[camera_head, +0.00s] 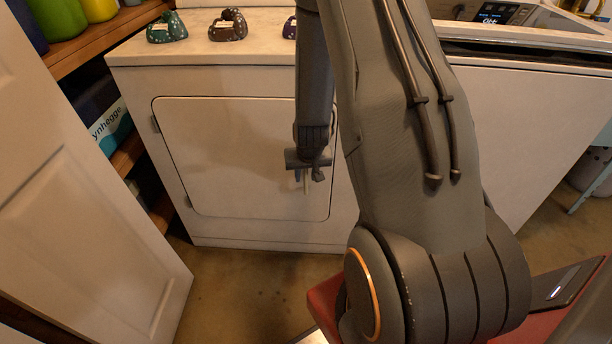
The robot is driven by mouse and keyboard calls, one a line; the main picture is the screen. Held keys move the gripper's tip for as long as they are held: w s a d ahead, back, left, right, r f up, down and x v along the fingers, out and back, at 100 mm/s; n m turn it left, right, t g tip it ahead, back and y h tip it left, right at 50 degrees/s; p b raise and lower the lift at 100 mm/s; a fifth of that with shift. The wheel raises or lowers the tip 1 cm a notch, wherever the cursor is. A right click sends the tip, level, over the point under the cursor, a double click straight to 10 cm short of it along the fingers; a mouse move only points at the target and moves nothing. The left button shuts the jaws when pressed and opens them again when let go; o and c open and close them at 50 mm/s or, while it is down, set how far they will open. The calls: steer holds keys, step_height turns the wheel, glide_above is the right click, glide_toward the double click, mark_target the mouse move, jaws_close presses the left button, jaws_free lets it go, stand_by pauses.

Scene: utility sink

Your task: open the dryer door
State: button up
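The dryer (135,85) is a white front-loading machine left of the middle in the head view. Its door (230,150) is a white rounded panel that looks shut, lying flush in the front, with a hinge-like fitting on its left edge. My gripper (307,182) is in front of the right part of the door, pointing down and away from me. A pale narrow piece shows between its dark parts. Whether the fingers are apart or touch the door cannot be told. My arm hides the door's upper right edge and any handle there.
A white panelled door (80,200) stands at the left. Shelves (110,40) with bottles and boxes are behind it. Small patterned bundles (228,26) lie on the dryer top. A white washer (520,110) with a lit display is at the right. Brown floor (240,290) before the dryer is clear.

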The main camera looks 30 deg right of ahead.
steer(key=shift+f, duration=0.1)
jaws_close()
